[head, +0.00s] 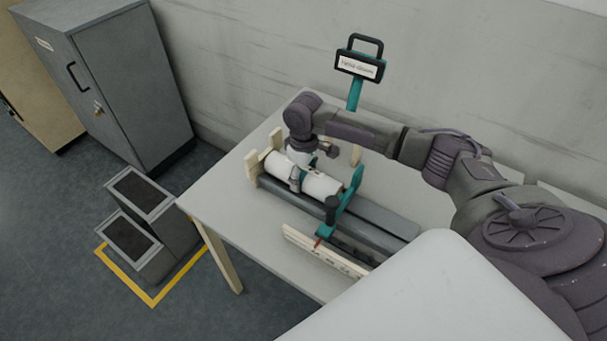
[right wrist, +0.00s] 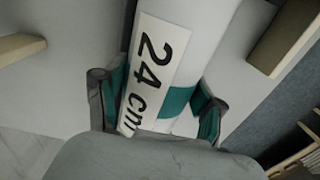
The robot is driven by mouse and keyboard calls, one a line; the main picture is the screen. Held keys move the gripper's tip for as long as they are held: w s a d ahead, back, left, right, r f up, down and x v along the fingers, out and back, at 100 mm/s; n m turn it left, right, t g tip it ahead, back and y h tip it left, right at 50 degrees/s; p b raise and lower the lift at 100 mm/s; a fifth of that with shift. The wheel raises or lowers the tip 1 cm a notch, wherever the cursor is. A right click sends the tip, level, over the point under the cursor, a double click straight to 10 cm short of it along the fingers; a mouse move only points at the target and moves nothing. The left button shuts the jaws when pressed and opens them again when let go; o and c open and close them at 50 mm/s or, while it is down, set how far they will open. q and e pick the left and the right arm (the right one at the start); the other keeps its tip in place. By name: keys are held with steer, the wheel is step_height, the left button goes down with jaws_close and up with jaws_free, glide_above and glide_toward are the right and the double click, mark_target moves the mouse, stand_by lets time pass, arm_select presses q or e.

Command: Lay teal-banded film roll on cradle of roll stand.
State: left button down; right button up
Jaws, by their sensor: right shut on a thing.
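The white film roll (head: 319,185) lies lengthwise above a long grey bed (head: 385,231) on the table; whether it rests on it or hangs just above cannot be told. My right gripper (head: 304,174) is over the roll, shut on it. In the right wrist view, the roll (right wrist: 205,25) runs between the two fingers (right wrist: 155,108), with its teal band (right wrist: 177,101) and a "24 cm" label showing. Pale wooden uprights (head: 252,168) stand at the roll's far-left end. They look like part of the roll stand; its cradle is largely hidden. My left gripper is not in view.
A teal arm with a dark knob (head: 332,204) crosses the bed close to the roll's near end. A marked wooden strip (head: 325,252) runs along the front. A sign on a teal post (head: 354,95) stands behind. Table (head: 222,197) is clear at left.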

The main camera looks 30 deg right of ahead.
steer(key=shift+f, duration=0.2)
steer(key=shift+f, duration=0.15)
steer(key=o, duration=1.7)
steer(key=shift+c, duration=0.2)
step_height(320, 180, up, 13)
steer(key=shift+b, duration=0.4)
steer(key=shift+f, duration=0.1)
